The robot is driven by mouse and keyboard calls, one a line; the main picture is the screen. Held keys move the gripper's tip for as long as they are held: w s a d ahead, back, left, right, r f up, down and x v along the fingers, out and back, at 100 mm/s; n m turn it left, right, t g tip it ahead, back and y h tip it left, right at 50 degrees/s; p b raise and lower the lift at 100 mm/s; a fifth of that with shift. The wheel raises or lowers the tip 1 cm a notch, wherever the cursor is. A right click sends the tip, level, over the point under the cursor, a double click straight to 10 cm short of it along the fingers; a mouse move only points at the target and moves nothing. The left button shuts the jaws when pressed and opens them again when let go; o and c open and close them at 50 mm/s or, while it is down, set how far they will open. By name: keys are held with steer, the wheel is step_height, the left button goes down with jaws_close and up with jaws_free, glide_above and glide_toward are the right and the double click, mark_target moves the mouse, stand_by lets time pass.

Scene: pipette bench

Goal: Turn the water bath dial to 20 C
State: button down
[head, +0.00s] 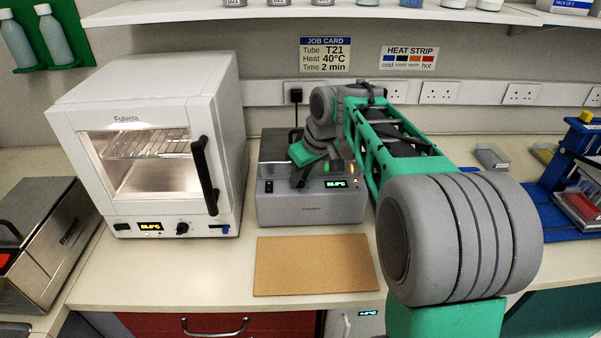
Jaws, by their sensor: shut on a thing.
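The water bath (310,212) is a grey box in the middle of the bench, against the wall. Its front panel has a black switch at the left and a small green-lit display (336,183) whose digits are too small to read surely. My gripper (298,183) comes down from the right and is shut at the panel, between the switch and the display. The dial is hidden behind my fingers, which appear to be closed on it. Its pointer and scale cannot be seen.
A white oven (160,150) with a black handle stands close on the left. A cork mat (317,266) lies in front of the bath. A job card (325,54) on the wall reads T21, 40°C, 2 min.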

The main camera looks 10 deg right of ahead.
steer(key=n+g+y+p, duration=0.1)
steer(key=n+p, duration=0.1)
steer(key=n, duration=0.1)
steer(key=n+y+p, duration=0.1)
steer(key=n+p, duration=0.1)
steer(key=n, duration=0.1)
steer(key=shift+w+d+r+g, duration=0.15)
steer(key=shift+r+g, duration=0.05)
steer(key=shift+g, duration=0.2)
steer(key=shift+w+f+n+g+p, duration=0.1)
steer(key=shift+n+g+p, duration=0.35)
steer(key=shift+n+p, duration=0.65)
steer(key=shift+f+n+g+p, duration=0.1)
steer(key=shift+n+g+p, duration=0.35)
steer(key=shift+n+p, duration=0.65)
steer(key=shift+n, duration=0.4)
steer(key=c, duration=1.2)
jaws_free()
steer(key=shift+y, duration=0.3)
steer(key=shift+b, duration=0.5)
